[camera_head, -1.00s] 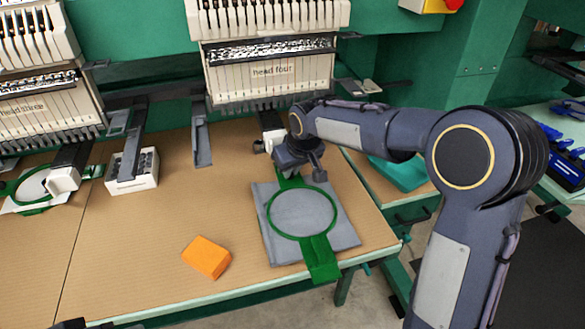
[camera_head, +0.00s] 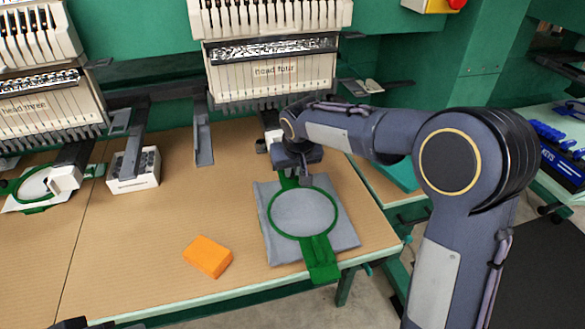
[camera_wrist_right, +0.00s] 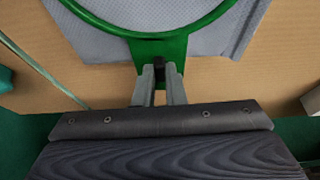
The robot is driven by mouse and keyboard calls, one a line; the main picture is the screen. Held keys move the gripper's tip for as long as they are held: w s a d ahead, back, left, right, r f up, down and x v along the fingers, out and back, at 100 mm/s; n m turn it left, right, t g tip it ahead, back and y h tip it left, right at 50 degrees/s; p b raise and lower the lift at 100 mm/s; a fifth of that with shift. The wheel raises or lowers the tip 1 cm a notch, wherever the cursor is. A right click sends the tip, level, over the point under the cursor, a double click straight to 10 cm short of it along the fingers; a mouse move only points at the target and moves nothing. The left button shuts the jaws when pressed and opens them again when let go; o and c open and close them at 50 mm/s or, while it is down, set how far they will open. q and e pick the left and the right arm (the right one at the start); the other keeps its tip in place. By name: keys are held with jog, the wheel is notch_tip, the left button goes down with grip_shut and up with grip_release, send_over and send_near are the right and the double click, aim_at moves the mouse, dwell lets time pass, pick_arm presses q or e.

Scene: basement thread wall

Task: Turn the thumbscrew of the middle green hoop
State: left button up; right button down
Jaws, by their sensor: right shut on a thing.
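The green hoop (camera_head: 318,240) lies flat on a square of grey cloth (camera_head: 345,232) below head four, with a broad green tab at its near side. In the wrist view the hoop (camera_wrist_right: 150,33) curves across the top, and a small black thumbscrew (camera_wrist_right: 159,68) sits at its green clamp (camera_wrist_right: 178,48). My right gripper (camera_head: 302,176) reaches down at the hoop's far side. In the wrist view its two grey fingers (camera_wrist_right: 160,75) are shut on the thumbscrew. In the head view the wrist hides the screw.
An orange block (camera_head: 207,257) lies left of the hoop. A white box (camera_head: 134,169) of dark parts and another green hoop (camera_head: 33,186) are farther left. The embroidery head four (camera_head: 272,65) overhangs behind my wrist. The front table is mostly clear.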

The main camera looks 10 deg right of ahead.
jog(key=c, duration=1.5)
grip_release()
jog(key=v, duration=0.7)
jog(key=shift+s+r+p, duration=0.25)
jog(key=shift+r+p, duration=0.1)
jog(key=s+d+r+m+y+p, duration=0.1)
jog(key=s+d+r+p, duration=0.1)
jog(key=s+d, duration=0.35)
jog(key=s+d+r+y+p, duration=0.2)
jog(key=s+r, duration=0.1)
jog(key=s, duration=0.5)
jog(key=shift+m+t+y, duration=0.4)
jog(key=shift+t, duration=0.2)
jog(key=s+p, duration=0.1)
jog(key=s, duration=0.4)
jog(key=s+a+f+p, duration=0.1)
jog(key=s, duration=0.4)
jog(key=s+f+p, duration=0.1)
jog(key=s+p, duration=0.1)
jog(key=s, duration=0.4)
jog(key=shift+a, duration=0.25)
